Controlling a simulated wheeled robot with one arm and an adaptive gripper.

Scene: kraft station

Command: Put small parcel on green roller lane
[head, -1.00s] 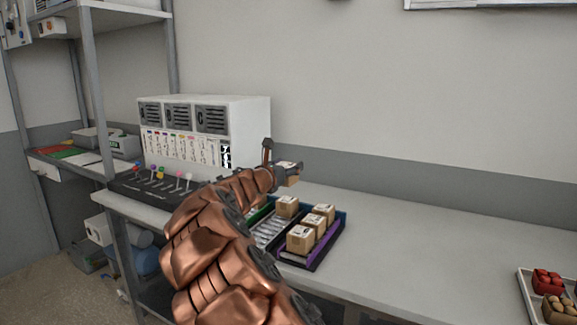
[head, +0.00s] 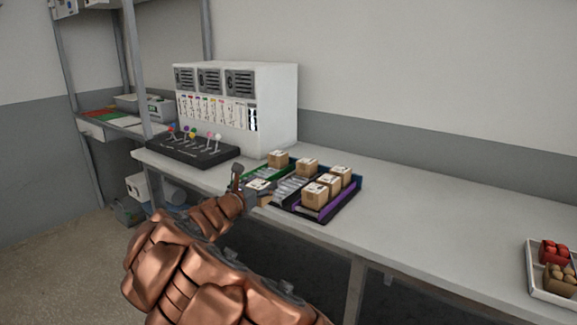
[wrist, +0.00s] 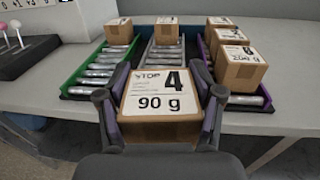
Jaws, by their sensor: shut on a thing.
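A small cardboard parcel marked "4" and "90 g" (wrist: 158,104) is between the fingers of my gripper (wrist: 160,92), which is shut on it. It also shows in the head view (head: 260,186), partly behind the gripper (head: 250,184). In the wrist view it appears at the near end of the middle roller lane (wrist: 165,60), just right of the green roller lane (wrist: 72,88). Whether it touches the rollers I cannot tell. The green lane has bare rollers at its near part and one parcel (wrist: 118,31) at its far end.
A parcel (wrist: 167,31) stands at the middle lane's far end. Several parcels (head: 316,195) stand on the purple lane (head: 340,203) at right. A black lever panel (head: 190,150) and a white cabinet (head: 275,105) are to the left.

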